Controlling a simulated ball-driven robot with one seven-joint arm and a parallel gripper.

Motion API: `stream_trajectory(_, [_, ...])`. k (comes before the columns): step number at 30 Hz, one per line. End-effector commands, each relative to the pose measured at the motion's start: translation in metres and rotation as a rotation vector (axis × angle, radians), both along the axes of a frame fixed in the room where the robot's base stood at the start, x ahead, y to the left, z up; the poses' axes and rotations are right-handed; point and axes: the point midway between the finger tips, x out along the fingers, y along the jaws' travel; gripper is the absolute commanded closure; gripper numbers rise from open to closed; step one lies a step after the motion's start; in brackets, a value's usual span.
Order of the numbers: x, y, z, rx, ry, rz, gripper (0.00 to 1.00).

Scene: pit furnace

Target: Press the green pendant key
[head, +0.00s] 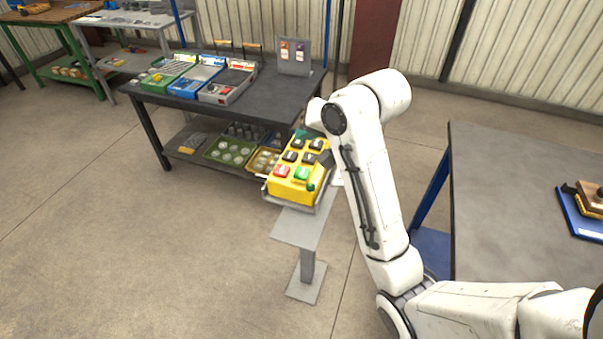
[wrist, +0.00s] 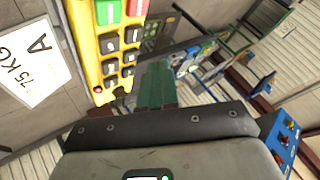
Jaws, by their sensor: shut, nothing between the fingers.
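The pendant (head: 288,188) is a yellow box with pairs of black keys, lying face up on a grey stand. Its green key (head: 302,174) sits at the near end, beside the red key (head: 282,171). In the wrist view the green key (wrist: 107,12) is at the top edge, partly cut off, with the red key (wrist: 137,7) to its right. My gripper (wrist: 156,64) shows its green fingers shut and empty, beside the pendant's far end in the picture and apart from the green key. In the head view my arm hides most of the gripper.
A dark workbench (head: 262,100) with several trays stands behind the pendant. A grey table (head: 500,200) is at the right. The pendant's stand (head: 300,228) rises from clear floor. A white weight sign (wrist: 32,62) shows at left in the wrist view.

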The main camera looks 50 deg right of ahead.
Motion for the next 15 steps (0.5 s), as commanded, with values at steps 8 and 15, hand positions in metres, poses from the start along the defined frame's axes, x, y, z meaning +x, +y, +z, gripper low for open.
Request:
stream_trajectory(8, [0.0, 0.0, -0.032, 0.0, 0.001, -0.001, 1.0])
stream_trajectory(15, [0.0, 0.0, -0.056, -0.001, -0.001, 0.0, 1.0])
